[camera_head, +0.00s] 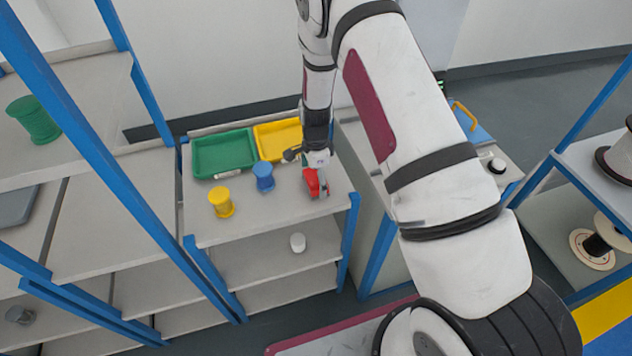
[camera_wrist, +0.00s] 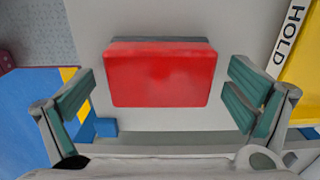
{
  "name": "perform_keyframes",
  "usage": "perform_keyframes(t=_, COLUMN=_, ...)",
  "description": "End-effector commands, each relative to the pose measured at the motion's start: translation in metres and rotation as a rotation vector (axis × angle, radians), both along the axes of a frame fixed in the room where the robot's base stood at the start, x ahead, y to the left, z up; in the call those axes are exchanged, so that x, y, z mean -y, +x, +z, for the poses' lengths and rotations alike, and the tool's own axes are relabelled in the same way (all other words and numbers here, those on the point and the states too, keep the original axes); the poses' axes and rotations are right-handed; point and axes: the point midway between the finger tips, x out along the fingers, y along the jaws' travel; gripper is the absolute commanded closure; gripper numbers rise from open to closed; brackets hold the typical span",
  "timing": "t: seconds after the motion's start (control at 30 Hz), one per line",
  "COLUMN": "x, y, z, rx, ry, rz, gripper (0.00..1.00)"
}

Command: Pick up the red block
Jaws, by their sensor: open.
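The red block (camera_wrist: 160,78) lies on the grey top shelf (camera_head: 275,222) and fills the middle of the wrist view. In the head view the red block (camera_head: 311,182) shows near the shelf's right side, partly hidden by my gripper (camera_head: 318,188). In the wrist view my gripper (camera_wrist: 160,108) is open, with one green-padded finger on each side of the red block. A gap shows between the block and each finger. Whether the fingertips are level with the block is hard to tell.
A blue spool (camera_head: 263,176) and a yellow spool (camera_head: 221,202) stand left of the block. A green tray (camera_head: 224,155) and a yellow tray (camera_head: 278,139) sit behind. Blue posts (camera_head: 349,240) edge the shelf.

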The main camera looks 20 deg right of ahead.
Motion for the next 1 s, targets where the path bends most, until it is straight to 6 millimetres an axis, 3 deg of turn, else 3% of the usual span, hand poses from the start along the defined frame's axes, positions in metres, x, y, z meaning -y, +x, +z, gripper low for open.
perform_keyframes(t=0.17, x=0.0, y=0.0, z=0.0, rx=0.001, ry=0.0, rz=0.0, gripper=0.02)
perform_keyframes(t=0.27, x=0.0, y=0.0, z=0.0, rx=0.0, ry=0.0, rz=0.0, gripper=0.2)
perform_keyframes(t=0.4, x=0.0, y=0.0, z=0.0, rx=0.0, ry=0.0, rz=0.0, gripper=0.52)
perform_keyframes(t=0.77, x=0.0, y=0.0, z=0.001, rx=0.0, ry=0.0, rz=0.0, gripper=0.53)
perform_keyframes(t=1.0, x=0.0, y=0.001, z=0.014, rx=0.002, ry=0.0, rz=0.001, gripper=0.53)
